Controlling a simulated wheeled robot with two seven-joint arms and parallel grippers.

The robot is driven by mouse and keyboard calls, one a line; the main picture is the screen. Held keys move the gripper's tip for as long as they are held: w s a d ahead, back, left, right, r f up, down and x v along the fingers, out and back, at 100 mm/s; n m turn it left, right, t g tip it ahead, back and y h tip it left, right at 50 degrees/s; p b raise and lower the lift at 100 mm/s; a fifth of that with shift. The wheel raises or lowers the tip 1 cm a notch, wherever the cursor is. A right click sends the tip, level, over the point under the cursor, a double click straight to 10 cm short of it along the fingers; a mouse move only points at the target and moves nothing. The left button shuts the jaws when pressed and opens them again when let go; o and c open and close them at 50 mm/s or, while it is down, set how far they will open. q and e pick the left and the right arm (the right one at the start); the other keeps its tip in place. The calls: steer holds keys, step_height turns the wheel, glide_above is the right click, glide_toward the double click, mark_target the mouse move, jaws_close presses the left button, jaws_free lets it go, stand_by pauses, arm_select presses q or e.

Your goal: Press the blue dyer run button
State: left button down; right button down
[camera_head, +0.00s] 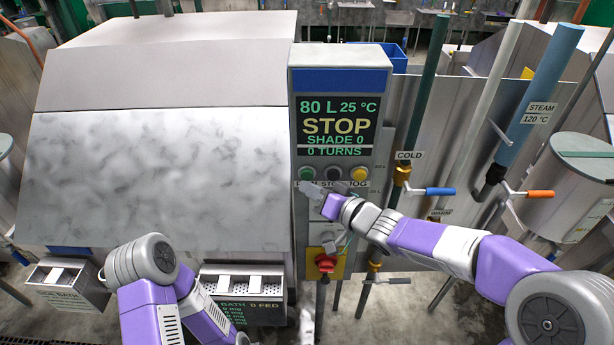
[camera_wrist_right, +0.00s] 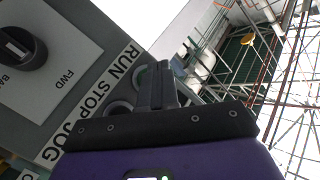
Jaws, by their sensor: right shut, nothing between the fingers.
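The blue dyer's control panel (camera_head: 340,75) has a blue band on top and a dark display reading STOP. Below the display, the green run button (camera_head: 306,172) is leftmost, beside the black stop button (camera_head: 332,173) and the yellow jog button (camera_head: 359,173). My right gripper (camera_head: 311,190) is shut and empty, just below the run button in the head view. In the right wrist view, its closed fingertips (camera_wrist_right: 158,70) are beside the RUN label (camera_wrist_right: 126,58) and partly cover the run button. I cannot tell whether they touch it. My left gripper is out of view.
A red emergency knob (camera_head: 326,263) sits lower on the panel. A selector knob (camera_wrist_right: 22,50) shows in the wrist view. Pipes and valves with blue (camera_head: 440,191) and orange (camera_head: 541,194) handles stand to the right. The dyer's metal body (camera_head: 160,180) fills the left.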

stand_by(0.8)
steer(key=shift+w+p, duration=0.4)
steer(key=shift+w, duration=0.05)
